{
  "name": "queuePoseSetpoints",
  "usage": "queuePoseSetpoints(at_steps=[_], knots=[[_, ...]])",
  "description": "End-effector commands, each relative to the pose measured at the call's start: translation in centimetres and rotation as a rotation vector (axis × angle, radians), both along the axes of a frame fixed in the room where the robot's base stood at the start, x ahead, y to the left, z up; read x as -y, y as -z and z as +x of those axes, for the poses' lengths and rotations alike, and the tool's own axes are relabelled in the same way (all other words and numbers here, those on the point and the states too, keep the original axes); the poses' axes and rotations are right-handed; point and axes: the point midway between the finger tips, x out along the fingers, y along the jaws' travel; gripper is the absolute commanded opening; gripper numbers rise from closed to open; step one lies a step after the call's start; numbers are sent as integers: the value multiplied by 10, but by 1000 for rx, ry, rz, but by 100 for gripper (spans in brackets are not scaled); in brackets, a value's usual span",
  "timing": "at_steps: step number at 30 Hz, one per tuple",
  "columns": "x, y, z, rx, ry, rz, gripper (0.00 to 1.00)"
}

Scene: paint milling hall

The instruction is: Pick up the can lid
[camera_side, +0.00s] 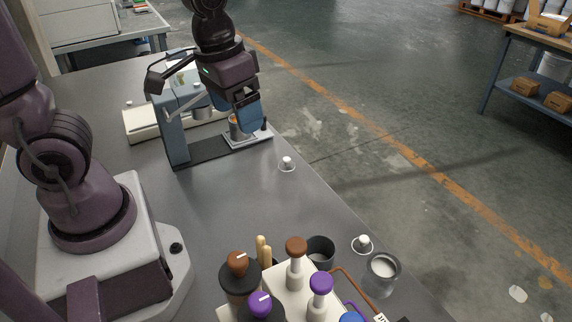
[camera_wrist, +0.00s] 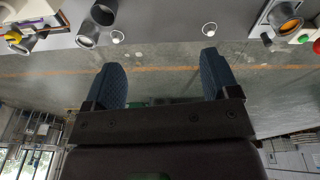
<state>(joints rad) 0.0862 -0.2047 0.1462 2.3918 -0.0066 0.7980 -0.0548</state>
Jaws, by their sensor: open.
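Two small discs with white knobs, which look like can lids, lie on the grey bench. One lid (camera_side: 287,163) is near the bench edge, in front of the mixing stand; it also shows in the wrist view (camera_wrist: 209,30). The other lid (camera_side: 362,244) lies farther along the edge beside the open cans, and also shows in the wrist view (camera_wrist: 117,37). I cannot tell which one is meant. My gripper (camera_side: 246,114) is in the air by the stand, its blue fingers spread and empty in the wrist view (camera_wrist: 160,66). It touches neither lid.
The mixing stand (camera_side: 172,130) bears a can with orange contents (camera_side: 236,130). A grey can with pale contents (camera_side: 383,272) and a dark can (camera_side: 320,250) stand near the second lid. Knobbed bottles (camera_side: 296,265) crowd the front. The bench middle (camera_side: 235,205) is clear.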

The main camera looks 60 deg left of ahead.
Motion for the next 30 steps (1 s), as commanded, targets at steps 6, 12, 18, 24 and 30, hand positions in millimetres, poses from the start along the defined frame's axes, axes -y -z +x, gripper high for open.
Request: queuePoseSetpoints(at_steps=[6,12,18,24,30], knots=[[-27,69,45,-89,-201,45,81],[-64,130,80,-60,-408,137,81],[-100,150,120,112,-596,182,81],[-104,151,137,204,-675,148,81],[-115,186,146,199,-677,148,81]])
